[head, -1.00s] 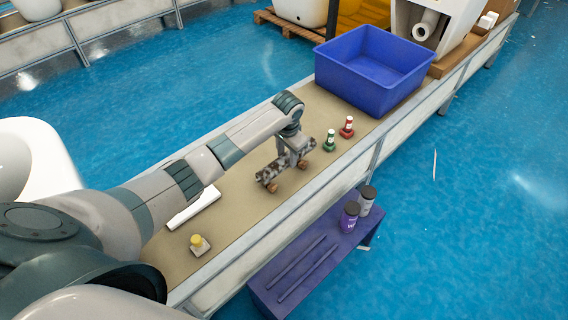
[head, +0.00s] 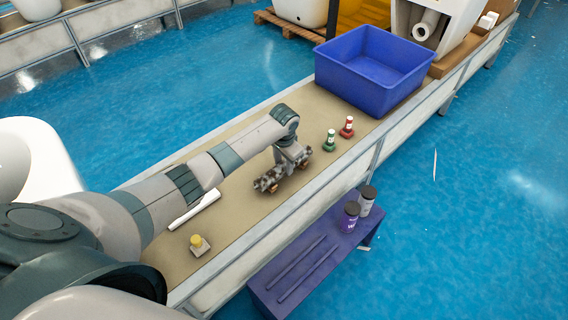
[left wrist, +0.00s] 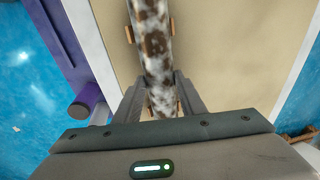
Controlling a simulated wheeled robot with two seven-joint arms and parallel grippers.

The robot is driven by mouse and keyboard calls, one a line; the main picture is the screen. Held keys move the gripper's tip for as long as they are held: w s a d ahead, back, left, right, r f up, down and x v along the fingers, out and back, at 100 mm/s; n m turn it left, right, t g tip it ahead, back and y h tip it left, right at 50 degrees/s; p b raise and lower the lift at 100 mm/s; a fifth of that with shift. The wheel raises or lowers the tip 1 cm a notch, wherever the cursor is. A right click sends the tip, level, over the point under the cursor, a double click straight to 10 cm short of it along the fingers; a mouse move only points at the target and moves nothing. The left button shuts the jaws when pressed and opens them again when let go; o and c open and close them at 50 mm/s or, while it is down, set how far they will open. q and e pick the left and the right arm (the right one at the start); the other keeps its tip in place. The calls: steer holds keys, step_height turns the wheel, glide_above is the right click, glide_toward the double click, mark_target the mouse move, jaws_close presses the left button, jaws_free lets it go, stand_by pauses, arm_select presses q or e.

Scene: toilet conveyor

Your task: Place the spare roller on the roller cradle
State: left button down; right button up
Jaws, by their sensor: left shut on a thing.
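The spare roller (head: 267,183) is a bar mottled in brown, grey and white. My left gripper (head: 290,165) is shut on it from above, over the conveyor belt. In the left wrist view the roller (left wrist: 150,40) runs up from between the fingers of the gripper (left wrist: 160,105). The roller cradle (head: 274,188) shows as small brown wooden pieces low beside the roller. In the left wrist view these cradle pieces (left wrist: 129,35) stand on both sides of the roller. The roller hides most of the cradle; I cannot tell whether it bears on it. My right gripper is out of view.
A green (head: 329,141) and a red (head: 347,127) small item stand right of the roller, before a blue bin (head: 370,75). A white bar (head: 194,209) and a yellow-topped button (head: 197,243) lie nearer. A purple bench (head: 275,275) holds two dark rails and two jars.

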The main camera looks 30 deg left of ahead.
mark_target(284, 170)
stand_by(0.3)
arm_select(q)
steer(key=c, duration=1.4)
jaws_free()
steer(key=shift+f, duration=0.1)
steer(key=shift+o, duration=1.2)
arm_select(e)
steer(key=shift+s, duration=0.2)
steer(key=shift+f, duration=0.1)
arm_select(q)
steer(key=shift+r, duration=0.7)
step_height(284, 170, up, 11)
steer(key=s+p, duration=0.1)
steer(key=shift+s+d, duration=0.4)
steer(key=shift+d, duration=0.05)
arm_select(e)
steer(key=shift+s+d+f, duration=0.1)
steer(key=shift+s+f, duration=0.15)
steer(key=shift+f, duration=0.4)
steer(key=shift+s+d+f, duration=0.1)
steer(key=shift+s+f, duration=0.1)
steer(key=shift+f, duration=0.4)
arm_select(q)
steer(key=shift+f, duration=0.1)
